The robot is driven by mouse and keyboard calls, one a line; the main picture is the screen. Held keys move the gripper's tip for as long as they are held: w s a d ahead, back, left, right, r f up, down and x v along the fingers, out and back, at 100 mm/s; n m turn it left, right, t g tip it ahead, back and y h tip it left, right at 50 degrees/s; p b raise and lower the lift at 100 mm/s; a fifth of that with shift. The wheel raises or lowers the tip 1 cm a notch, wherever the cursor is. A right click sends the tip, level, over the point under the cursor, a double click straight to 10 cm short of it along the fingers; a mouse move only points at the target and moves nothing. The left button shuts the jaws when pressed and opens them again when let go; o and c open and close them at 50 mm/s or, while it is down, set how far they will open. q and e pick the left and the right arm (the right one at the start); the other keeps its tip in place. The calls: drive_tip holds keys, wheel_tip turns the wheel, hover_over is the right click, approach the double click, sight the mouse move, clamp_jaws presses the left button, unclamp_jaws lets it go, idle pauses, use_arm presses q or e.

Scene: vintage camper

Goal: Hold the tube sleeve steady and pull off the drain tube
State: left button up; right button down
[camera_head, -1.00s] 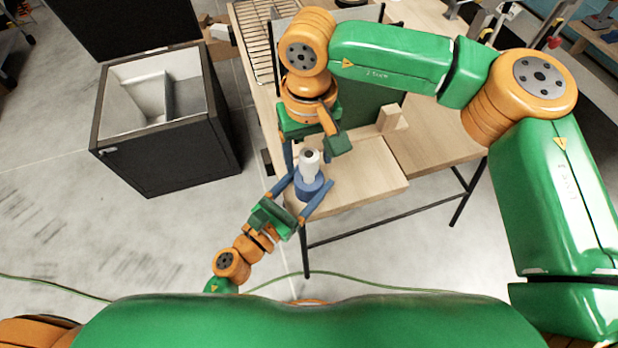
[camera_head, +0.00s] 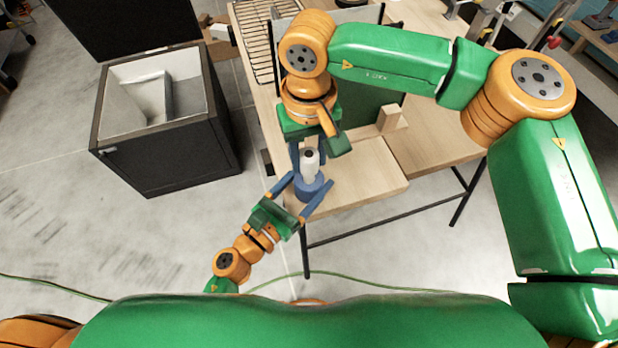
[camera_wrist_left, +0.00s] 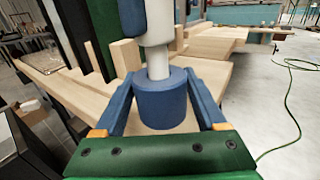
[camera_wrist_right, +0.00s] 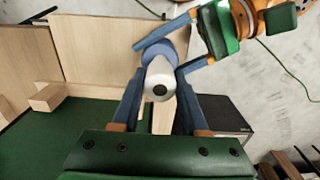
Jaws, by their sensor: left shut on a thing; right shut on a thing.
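The blue tube sleeve (camera_head: 311,189) stands upright near the front corner of the wooden table, with the white drain tube (camera_head: 309,168) rising from its top. My left gripper (camera_head: 313,187) is shut on the sleeve from the near side, and its blue fingers flank the sleeve (camera_wrist_left: 163,103) in the left wrist view. My right gripper (camera_head: 309,162) comes from behind and is shut on the white tube above the sleeve. In the right wrist view the tube (camera_wrist_right: 160,80) lies between its fingers, with the sleeve beyond. In the left wrist view a narrower white length (camera_wrist_left: 158,64) shows between sleeve and wider tube top.
The light wooden table (camera_head: 375,180) has bare room to the right of the sleeve, with a small wooden block (camera_head: 391,118) farther back. An open black bin (camera_head: 165,150) stands on the floor at left. A green cable (camera_head: 330,277) runs along the floor.

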drive_tip(key=shift+r, duration=0.1)
drive_tip(key=shift+r, duration=1.4)
drive_tip(key=shift+r, duration=2.05)
use_arm(q)
drive_tip(key=o, duration=1.4)
drive_tip(key=shift+o, duration=0.2)
